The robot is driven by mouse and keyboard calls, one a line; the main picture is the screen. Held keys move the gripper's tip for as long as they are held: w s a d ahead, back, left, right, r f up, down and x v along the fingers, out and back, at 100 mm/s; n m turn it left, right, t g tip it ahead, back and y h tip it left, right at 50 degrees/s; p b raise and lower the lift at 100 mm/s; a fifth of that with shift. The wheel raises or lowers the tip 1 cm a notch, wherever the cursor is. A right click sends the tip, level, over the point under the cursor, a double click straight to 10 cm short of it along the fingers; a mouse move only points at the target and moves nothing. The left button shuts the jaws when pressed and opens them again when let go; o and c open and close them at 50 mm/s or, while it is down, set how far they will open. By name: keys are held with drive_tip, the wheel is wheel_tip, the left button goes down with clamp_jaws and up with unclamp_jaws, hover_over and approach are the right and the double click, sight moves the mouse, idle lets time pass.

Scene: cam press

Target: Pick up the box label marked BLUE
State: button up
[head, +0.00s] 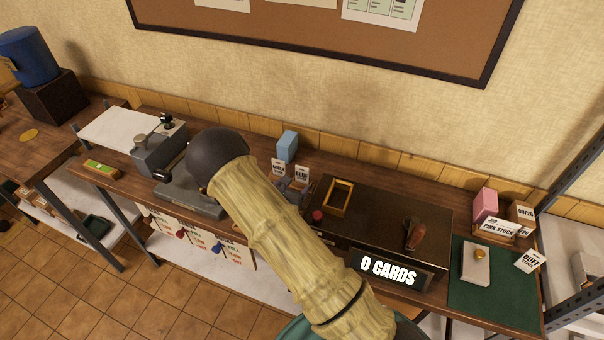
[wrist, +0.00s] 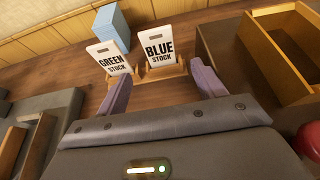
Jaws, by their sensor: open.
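The white label reading BLUE STOCK (wrist: 160,47) stands upright in a small wooden holder (wrist: 163,73) in the wrist view. It also shows in the head view (head: 302,173), partly beside my arm. A similar GREEN STOCK label (wrist: 109,60) stands just left of it, also in the head view (head: 278,165). My gripper (wrist: 160,88) is open and empty, its two purple fingers apart, pointing toward the labels. In the head view my arm hides much of the gripper.
A light blue box (wrist: 111,25) stands behind the labels against the wall. A wooden-walled tray (wrist: 275,55) and a red knob (wrist: 309,140) are close on the right. A grey press (head: 160,150) stands to the left. Pink and buff stock boxes (head: 485,204) are far right.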

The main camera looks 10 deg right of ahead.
sight(302, 176)
drive_tip(key=p+x, duration=0.1)
drive_tip(key=x, duration=0.4)
drive_tip(key=shift+w+d, duration=0.15)
drive_tip(key=shift+w, duration=0.05)
drive_tip(key=shift+w+d+f+p, duration=0.1)
drive_tip(key=shift+w+d+p, duration=0.25)
drive_tip(key=shift+p, duration=0.35)
drive_tip(key=p+x, duration=0.2)
drive_tip(key=x, duration=0.2)
drive_tip(key=shift+w+f, duration=0.1)
drive_tip(key=c, duration=1)
